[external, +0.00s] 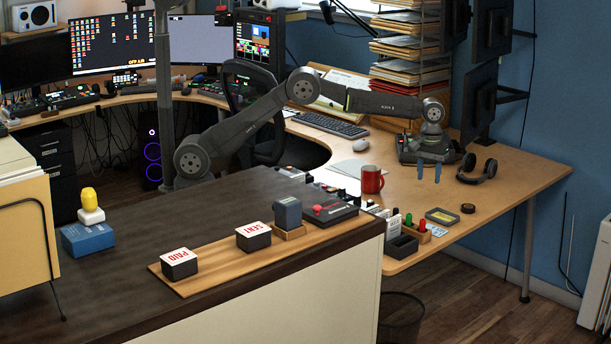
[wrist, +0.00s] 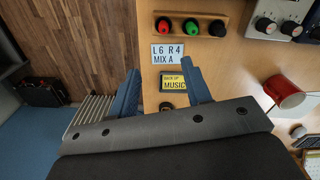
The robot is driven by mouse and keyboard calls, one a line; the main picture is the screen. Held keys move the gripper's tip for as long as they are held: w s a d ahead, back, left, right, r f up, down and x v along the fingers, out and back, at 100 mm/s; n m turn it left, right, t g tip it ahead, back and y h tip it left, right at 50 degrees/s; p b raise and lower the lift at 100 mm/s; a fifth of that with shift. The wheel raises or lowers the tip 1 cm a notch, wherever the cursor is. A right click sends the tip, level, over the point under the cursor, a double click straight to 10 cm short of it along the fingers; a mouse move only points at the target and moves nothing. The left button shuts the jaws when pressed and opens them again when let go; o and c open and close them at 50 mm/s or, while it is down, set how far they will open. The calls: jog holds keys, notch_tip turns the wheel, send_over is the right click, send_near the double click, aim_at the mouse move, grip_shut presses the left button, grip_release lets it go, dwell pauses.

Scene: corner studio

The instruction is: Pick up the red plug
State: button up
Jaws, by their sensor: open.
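The red plug (external: 408,220) stands in a small wooden holder (external: 424,238) near the right front edge of the desk. My gripper (external: 429,173) is open and empty above the desk, behind and right of the plug in the external view. In the wrist view my gripper (wrist: 163,71) has its blue fingers spread, with the holder beyond the fingertips.
A labelled card (wrist: 167,53), a yellow-labelled case (wrist: 172,85) and a roll of black tape (external: 467,208) lie near the holder. A red mug (external: 372,180), headphones (external: 477,170) and grey boxes (external: 402,247) stand around it. The desk's right end is mostly clear.

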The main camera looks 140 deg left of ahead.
send_near(423, 221)
jog(key=f, duration=0.2)
jog(key=a+f, duration=0.1)
jog(key=f, duration=0.2)
jog(key=shift+a+f, duration=0.1)
jog(key=shift+f, duration=0.05)
jog(key=shift+s+f, duration=0.2)
jog(key=shift+f, duration=1.15)
jog(key=shift+s+f, duration=0.15)
jog(key=shift+f, duration=1.2)
grip_shut()
